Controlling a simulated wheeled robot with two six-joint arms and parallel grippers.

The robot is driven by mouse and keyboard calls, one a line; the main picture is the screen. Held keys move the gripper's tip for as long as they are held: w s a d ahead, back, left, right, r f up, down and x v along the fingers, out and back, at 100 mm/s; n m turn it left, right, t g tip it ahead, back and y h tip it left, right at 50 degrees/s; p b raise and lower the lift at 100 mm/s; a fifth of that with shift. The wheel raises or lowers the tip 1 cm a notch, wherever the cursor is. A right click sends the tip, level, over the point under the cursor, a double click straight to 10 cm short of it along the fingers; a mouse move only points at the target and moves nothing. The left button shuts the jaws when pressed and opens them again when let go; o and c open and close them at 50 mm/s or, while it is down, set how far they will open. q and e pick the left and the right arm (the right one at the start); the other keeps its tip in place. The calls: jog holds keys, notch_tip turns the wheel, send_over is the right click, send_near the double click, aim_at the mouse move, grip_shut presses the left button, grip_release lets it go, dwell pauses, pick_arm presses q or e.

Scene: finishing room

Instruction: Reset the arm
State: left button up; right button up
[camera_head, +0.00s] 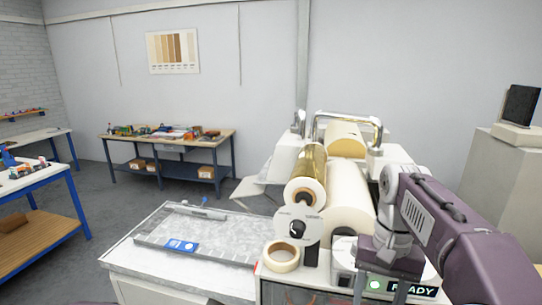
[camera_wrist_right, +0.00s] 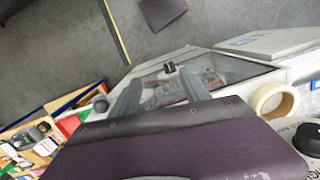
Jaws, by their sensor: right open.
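My right arm, purple and grey, comes in from the right in the head view. Its gripper (camera_head: 376,291) points down in front of the laminating machine, just by the green READY display (camera_head: 402,288). In the right wrist view the two grey fingers of this gripper (camera_wrist_right: 158,90) stand apart with nothing held between them. Behind them is a glass-topped part of the machine (camera_wrist_right: 230,72). I cannot tell whether the fingers touch the machine. My left gripper does not show.
The machine carries a gold roll (camera_head: 307,165), a white roll (camera_head: 348,192) and a dial (camera_head: 298,229). A tape roll (camera_head: 282,257) lies at its front. A grey bed (camera_head: 215,243) with a blue label extends left. Cluttered workbenches (camera_head: 168,144) stand farther back, with open floor between.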

jog(key=s+a+f+n+b, duration=0.1)
jog(key=s+f+b, duration=0.1)
jog(key=f, duration=0.8)
jog(key=s+a+f+n+t+b, duration=0.1)
jog(key=f+b, duration=0.3)
jog(key=f, duration=0.7)
jog(key=s+f+n+t+b, duration=0.1)
jog(key=s+f+n+b, duration=0.1)
jog(key=f, duration=0.9)
jog(key=shift+s+a+b, duration=0.4)
jog(key=shift+s+b, duration=0.1)
jog(key=shift+s, duration=0.4)
jog(key=shift+w+f, duration=0.1)
